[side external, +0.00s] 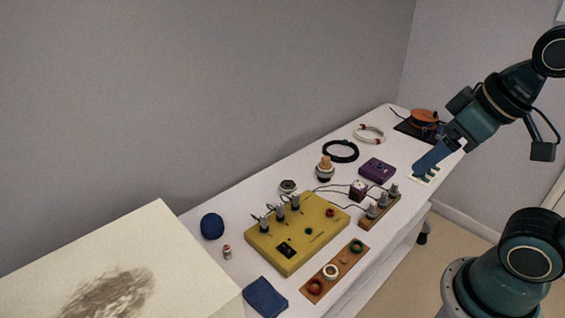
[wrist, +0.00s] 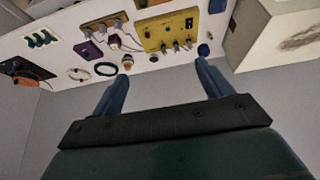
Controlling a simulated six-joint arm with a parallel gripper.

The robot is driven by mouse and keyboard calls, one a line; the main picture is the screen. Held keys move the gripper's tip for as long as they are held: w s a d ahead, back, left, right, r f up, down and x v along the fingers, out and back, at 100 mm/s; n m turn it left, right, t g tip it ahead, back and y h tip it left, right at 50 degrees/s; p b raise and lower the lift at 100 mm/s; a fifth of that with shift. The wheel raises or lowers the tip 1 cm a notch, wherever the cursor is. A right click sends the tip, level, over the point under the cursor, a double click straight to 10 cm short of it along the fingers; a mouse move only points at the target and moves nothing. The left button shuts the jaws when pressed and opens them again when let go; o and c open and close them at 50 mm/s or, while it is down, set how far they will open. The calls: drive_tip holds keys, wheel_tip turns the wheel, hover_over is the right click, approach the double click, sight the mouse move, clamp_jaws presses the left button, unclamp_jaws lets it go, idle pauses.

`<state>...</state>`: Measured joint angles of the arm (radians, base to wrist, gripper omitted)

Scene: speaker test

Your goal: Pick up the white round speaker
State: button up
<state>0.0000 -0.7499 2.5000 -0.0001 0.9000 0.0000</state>
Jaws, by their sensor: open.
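A small round piece with a pale rim and dark centre (side external: 288,187), which looks like the white round speaker, lies behind the yellow box on the white table.
The yellow box (side external: 297,232) with upright posts and wires stands beside the round piece. A blue ball (side external: 212,226), a bulb-like piece (side external: 325,168), a black ring (side external: 341,151) and a purple box (side external: 377,168) lie around. A large pale block (side external: 150,225) stands front left.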

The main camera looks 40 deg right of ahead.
drive_tip(key=shift+w, duration=0.1)
drive_tip(key=w+d+n+g, duration=0.25)
drive_tip(key=w+n, duration=0.35)
drive_tip(key=w, duration=1.8)
drive_tip(key=w+d+f+n+g, duration=0.1)
drive_tip(key=w+d+f+n, duration=0.1)
drive_tip(key=w+f, duration=0.6)
drive_tip(key=w+d+f+n+g+y, duration=0.1)
drive_tip(key=w+d+f+n, duration=0.2)
drive_tip(key=w+f, duration=0.5)
wheel_tip(320, 180, down, 6)
drive_tip(key=shift+w+d+f+y, duration=0.15)
drive_tip(key=shift+w+d+y, duration=0.2)
drive_tip(key=shift+d, duration=0.55)
drive_tip(key=shift+f, duration=0.15)
